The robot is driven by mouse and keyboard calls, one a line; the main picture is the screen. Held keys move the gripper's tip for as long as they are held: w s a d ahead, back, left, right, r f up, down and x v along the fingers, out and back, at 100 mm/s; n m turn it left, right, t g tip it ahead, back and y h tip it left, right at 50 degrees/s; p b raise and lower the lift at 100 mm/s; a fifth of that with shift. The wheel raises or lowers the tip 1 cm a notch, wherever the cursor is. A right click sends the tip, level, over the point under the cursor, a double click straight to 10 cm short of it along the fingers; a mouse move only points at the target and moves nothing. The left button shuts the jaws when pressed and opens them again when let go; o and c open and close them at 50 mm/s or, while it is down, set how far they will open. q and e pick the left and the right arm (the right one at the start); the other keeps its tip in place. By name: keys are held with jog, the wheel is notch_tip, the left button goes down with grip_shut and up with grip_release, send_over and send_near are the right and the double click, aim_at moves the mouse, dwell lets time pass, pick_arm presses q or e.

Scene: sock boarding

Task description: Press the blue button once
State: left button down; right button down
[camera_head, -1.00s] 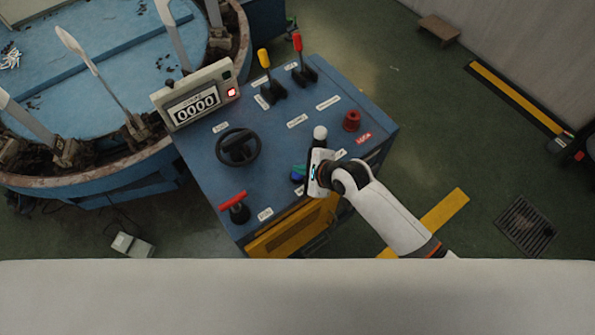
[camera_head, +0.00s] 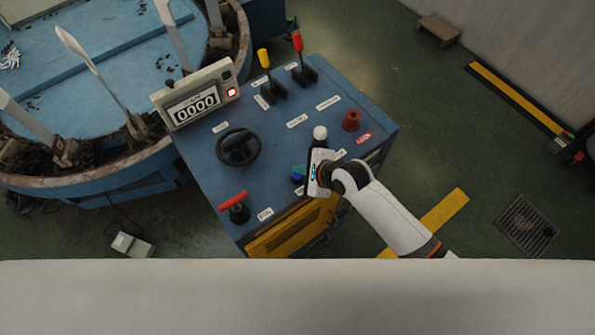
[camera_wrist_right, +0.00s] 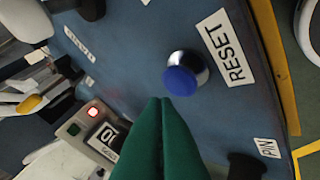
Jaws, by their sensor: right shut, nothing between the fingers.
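The blue button (camera_wrist_right: 182,80) is a round cap on a silver collar beside the RESET label in the right wrist view. In the head view, a small blue patch of it (camera_head: 297,179) shows near the panel's front edge, partly covered by my right gripper. My right gripper (camera_wrist_right: 160,101) has green fingers pressed together with nothing between them. Its tips appear just beside the button in the wrist view; I cannot tell whether they touch it. In the head view its green fingertips (camera_head: 300,169) lie over the button area. My left gripper is not in view.
The blue console (camera_head: 205,165) carries a black handwheel (camera_head: 238,147), a red-handled control (camera_head: 233,205), a red knob (camera_head: 351,120), a white-topped knob (camera_head: 320,133), and yellow (camera_head: 264,59) and red (camera_head: 298,42) levers. A counter display (camera_head: 195,105) reads 0000. A round blue machine (camera_head: 110,60) stands at left.

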aim_at(301, 177)
jog(key=shift+f, duration=0.1)
jog(key=shift+f, duration=0.35)
jog(key=shift+s+f, duration=0.1)
jog(key=shift+f, duration=0.6)
dwell(0.9)
jog(key=shift+r+p, duration=1.1)
jog(key=shift+p, duration=0.1)
notch_tip(301, 177, up, 5)
jog(key=p, duration=0.6)
